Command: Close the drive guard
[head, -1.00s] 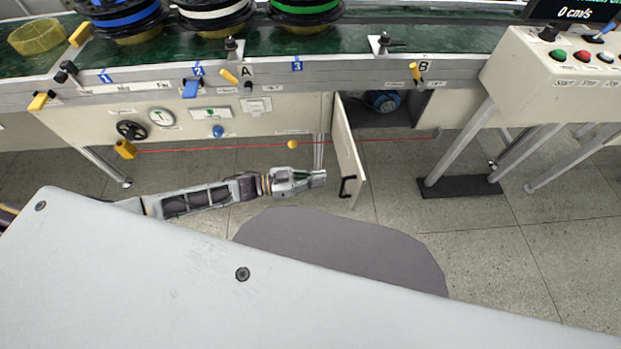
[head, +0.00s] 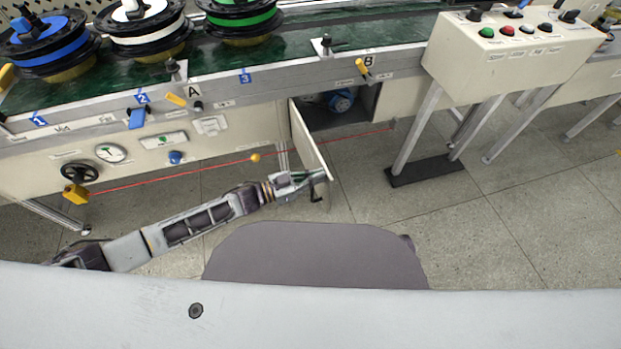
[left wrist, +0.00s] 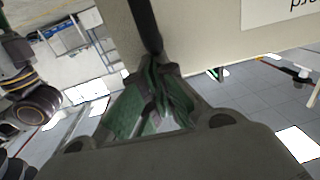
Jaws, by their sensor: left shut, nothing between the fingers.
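The drive guard (head: 308,138) is a thin cream door panel. It stands swung outward from the conveyor's front, beside an open compartment (head: 365,101) with a blue motor (head: 341,101) inside. Its black handle (head: 317,194) is near the lower free edge, partly hidden by my left gripper (head: 318,176). That gripper is shut and empty, across the panel's lower edge in the head view. In the left wrist view, the gripper's tips (left wrist: 158,76) are at the black handle bar (left wrist: 145,24), with the cream panel (left wrist: 208,38) behind. Whether they touch is unclear. My right gripper is out of view.
The conveyor (head: 300,70) carries several cable spools, with blue, white and green cable. A red cord (head: 205,172) runs along its front below the panel. A control box (head: 510,55) stands on legs at the right. The floor (head: 480,235) in front of the compartment is clear.

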